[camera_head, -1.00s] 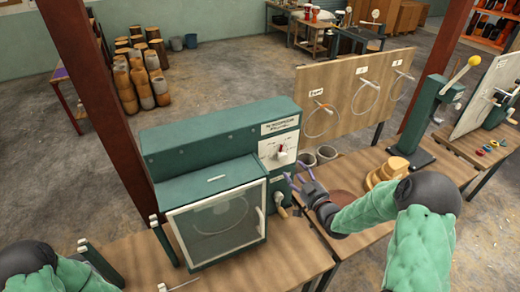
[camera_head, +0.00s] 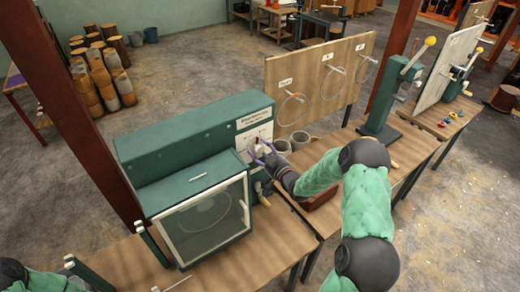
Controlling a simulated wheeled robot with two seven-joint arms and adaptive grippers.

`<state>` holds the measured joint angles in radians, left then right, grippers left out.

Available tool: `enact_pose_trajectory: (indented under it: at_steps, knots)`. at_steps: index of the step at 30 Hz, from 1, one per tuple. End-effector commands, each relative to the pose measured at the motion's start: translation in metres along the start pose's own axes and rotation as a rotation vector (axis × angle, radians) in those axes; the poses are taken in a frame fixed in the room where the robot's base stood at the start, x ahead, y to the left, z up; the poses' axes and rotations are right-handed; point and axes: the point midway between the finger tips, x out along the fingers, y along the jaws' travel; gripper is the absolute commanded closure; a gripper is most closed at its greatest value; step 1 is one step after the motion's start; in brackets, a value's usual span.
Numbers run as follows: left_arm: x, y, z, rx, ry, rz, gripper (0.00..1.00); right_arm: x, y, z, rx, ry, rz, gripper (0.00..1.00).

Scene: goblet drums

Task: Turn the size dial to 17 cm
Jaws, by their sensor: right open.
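The size dial sits on a white plate (camera_head: 251,135) on the front of the green machine (camera_head: 190,140). A small red mark shows at the dial, but my gripper covers most of the knob, and the scale figures are too small to read. My right gripper (camera_head: 261,150) is open, its purple-grey fingers right at the dial on the plate's lower right. I cannot tell whether the fingers touch the knob. My left arm shows only at the bottom left corner; its gripper is outside the view.
Below the dial is a wooden-handled crank (camera_head: 263,196), and left of it a glass-fronted door (camera_head: 207,217). Grey cups (camera_head: 299,140) stand behind my right forearm. A board with wire hoops (camera_head: 322,85) and a green lever press (camera_head: 392,100) stand farther right.

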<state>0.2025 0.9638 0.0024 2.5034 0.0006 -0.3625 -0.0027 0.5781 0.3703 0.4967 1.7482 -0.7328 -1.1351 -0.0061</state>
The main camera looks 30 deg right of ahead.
Motion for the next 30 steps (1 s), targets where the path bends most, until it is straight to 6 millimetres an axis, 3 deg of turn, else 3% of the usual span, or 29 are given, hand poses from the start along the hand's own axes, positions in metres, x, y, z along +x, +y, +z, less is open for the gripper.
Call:
enact_pose_trajectory:
  at_steps: [12,18,26,30]
  knots:
    - [-0.001,0.000,0.000,0.000,0.000,0.000,0.60,0.007,0.000,0.000,0.000,-0.001,0.000,0.39]
    - [-0.001,0.000,0.000,0.000,0.000,0.000,0.60,0.007,0.000,0.000,0.000,-0.001,0.000,0.92]
    - [0.000,0.000,0.000,0.000,0.000,0.000,0.60,0.007,-0.001,0.002,0.005,-0.003,0.000,0.93]
    - [0.010,-0.004,-0.001,0.000,0.000,0.000,0.60,0.006,-0.001,0.005,0.059,-0.003,-0.001,0.93]
